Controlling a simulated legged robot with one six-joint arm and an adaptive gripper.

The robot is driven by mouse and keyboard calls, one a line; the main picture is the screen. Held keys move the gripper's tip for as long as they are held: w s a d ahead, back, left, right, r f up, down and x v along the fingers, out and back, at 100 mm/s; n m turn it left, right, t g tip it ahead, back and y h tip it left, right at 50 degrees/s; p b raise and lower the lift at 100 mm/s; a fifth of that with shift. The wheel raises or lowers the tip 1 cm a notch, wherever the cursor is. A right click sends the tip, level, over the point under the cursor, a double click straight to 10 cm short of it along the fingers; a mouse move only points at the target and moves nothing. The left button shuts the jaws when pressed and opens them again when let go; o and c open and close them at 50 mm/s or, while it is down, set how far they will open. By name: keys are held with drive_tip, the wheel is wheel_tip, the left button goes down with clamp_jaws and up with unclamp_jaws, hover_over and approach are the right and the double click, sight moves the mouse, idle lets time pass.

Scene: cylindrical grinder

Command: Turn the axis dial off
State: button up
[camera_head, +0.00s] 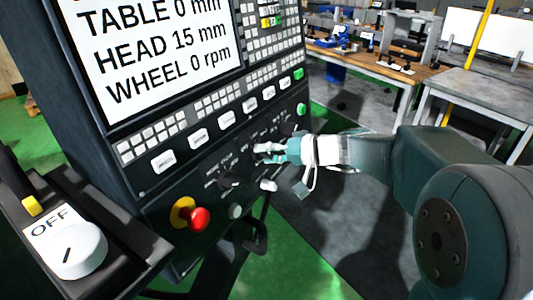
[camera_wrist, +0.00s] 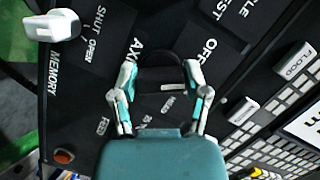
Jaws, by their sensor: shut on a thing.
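The axis dial (camera_wrist: 160,75) is a dark round knob on the black control panel, between my fingers in the wrist view. The word AXIS is printed at its upper left and OFF at its upper right. Other small labels below it are partly covered. My gripper (camera_wrist: 160,66) is shut on the dial, one finger on each side. In the head view my gripper (camera_head: 266,151) reaches in from the right to the panel, and its fingers hide most of the dial. I cannot tell exactly where the dial points.
A white knob (camera_wrist: 52,25) beside SHUT and OPEN labels is close by. A red emergency button (camera_head: 198,218) on yellow sits lower left on the panel. A white OFF knob (camera_head: 78,250) is in the left foreground. Workbenches (camera_head: 480,92) stand behind at right.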

drive_tip(key=shift+f+n+h, duration=0.25)
drive_tip(key=shift+n+h, duration=0.05)
drive_tip(key=shift+n, duration=0.4)
drive_tip(key=shift+r, duration=0.1)
drive_tip(key=o, duration=1.1)
drive_tip(key=shift+d, duration=0.1)
drive_tip(key=shift+r, duration=0.1)
drive_tip(key=v, duration=1.2)
